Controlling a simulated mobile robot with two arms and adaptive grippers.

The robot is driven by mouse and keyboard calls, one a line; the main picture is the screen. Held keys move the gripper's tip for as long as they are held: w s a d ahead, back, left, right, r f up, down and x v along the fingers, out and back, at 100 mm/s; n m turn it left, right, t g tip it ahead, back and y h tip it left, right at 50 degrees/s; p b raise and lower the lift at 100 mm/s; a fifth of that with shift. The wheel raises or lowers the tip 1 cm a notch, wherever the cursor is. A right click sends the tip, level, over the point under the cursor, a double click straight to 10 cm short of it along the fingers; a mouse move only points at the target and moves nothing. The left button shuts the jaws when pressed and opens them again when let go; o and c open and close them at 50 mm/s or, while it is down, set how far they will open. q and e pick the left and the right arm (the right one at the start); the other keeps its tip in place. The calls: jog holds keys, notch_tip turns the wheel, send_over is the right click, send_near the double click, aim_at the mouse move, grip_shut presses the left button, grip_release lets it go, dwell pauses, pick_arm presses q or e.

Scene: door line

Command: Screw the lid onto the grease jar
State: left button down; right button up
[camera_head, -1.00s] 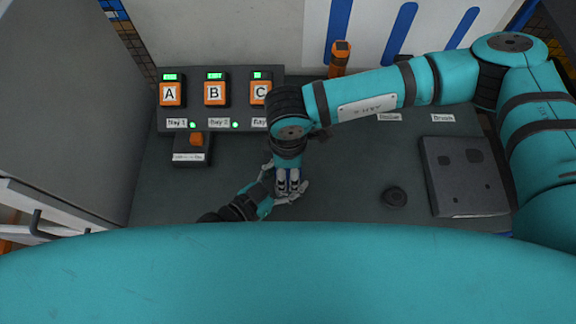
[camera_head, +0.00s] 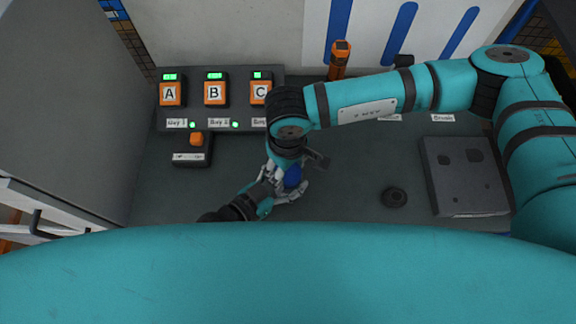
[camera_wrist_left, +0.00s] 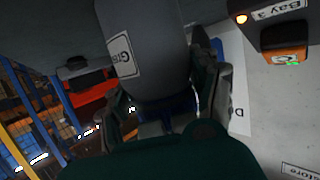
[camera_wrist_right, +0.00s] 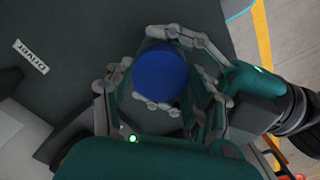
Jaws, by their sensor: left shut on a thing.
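The blue lid (camera_wrist_right: 160,72) shows from above in the right wrist view, and as a blue patch (camera_head: 292,177) in the head view. It sits over the jar, whose body is hidden below it there. In the left wrist view a grey rounded body (camera_wrist_left: 150,45) with a white label looks like the grease jar. My left gripper (camera_head: 287,192) comes in from the left, shut on the jar, its fingers on two sides of it below the lid. My right gripper (camera_wrist_right: 162,75) is above, fingers spread around the lid with small gaps on both sides.
Bay units A (camera_head: 171,93), B (camera_head: 215,93) and C (camera_head: 260,92) stand at the back left, an orange tool (camera_head: 340,60) at the back. A dark round piece (camera_head: 394,197) and a grey block (camera_head: 464,176) lie right. A grey cabinet (camera_head: 70,100) bounds the left side.

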jog(key=o, duration=0.5)
jog(key=shift+c, duration=0.2)
jog(key=shift+r, duration=2.3)
jog(key=shift+c, duration=0.8)
jog(key=shift+r+n, duration=0.1)
jog(key=shift+n, duration=0.2)
jog(key=shift+c, duration=0.3)
jog(key=n, duration=0.1)
jog(key=r+n, duration=0.1)
jog(key=n, duration=0.2)
jog(key=shift+r+n, duration=0.3)
jog(key=shift+r, duration=0.05)
jog(key=n, duration=0.1)
jog(key=r+n, duration=0.1)
jog(key=n, duration=0.2)
jog(key=shift+r+n, duration=0.3)
